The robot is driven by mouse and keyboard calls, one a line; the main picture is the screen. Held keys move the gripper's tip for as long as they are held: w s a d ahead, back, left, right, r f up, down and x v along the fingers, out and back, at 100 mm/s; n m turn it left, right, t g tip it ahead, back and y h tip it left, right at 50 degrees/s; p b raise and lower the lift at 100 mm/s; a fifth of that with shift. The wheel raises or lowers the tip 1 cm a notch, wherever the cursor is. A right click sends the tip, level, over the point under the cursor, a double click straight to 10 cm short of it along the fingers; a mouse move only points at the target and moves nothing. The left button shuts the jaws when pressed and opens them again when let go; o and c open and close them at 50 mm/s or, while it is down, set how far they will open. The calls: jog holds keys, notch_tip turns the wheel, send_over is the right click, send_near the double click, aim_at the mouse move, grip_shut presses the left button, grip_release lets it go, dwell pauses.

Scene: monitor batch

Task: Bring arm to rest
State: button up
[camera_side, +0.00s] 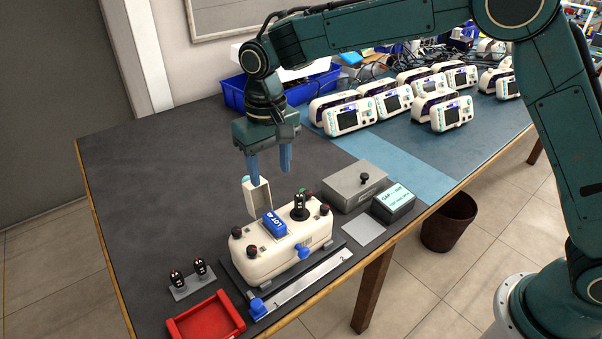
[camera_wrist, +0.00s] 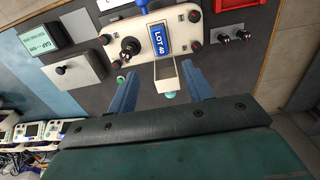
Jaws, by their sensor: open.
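My gripper (camera_side: 270,172) hangs fingers down above the dark table mat (camera_side: 150,165), with its two blue fingers apart. In the wrist view my gripper (camera_wrist: 162,92) shows a clear gap between the fingers. A cream device (camera_side: 285,247) with a blue LOT 40 block (camera_side: 274,224) and several black knobs stands below and in front of the fingers. A small pale open-topped piece (camera_side: 257,195) stands at the device's back edge, close to the left finger; it also shows in the wrist view (camera_wrist: 166,70) between the fingertips. I cannot tell whether a finger touches it.
White monitors (camera_side: 345,115) and a blue bin (camera_side: 232,92) stand behind. The mat's left side is clear.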

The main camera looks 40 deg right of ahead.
jog(key=s+d+r+t, duration=0.3)
jog(key=s+d+r, duration=0.9)
jog(key=d, duration=0.1)
jog(key=s+d+t, duration=0.1)
jog(key=s+d, duration=0.1)
jog(key=s, duration=0.4)
jog(key=s+d+f, duration=0.1)
jog(key=s+d, duration=0.2)
jog(key=s, duration=0.3)
jog(key=s+d+t, duration=0.1)
jog(key=s+d, duration=0.2)
jog(key=s, duration=0.3)
jog(key=shift+d+f+t, duration=0.15)
jog(key=shift+d+t, duration=0.1)
jog(key=shift+t, duration=0.05)
jog(key=shift+c, duration=0.3)
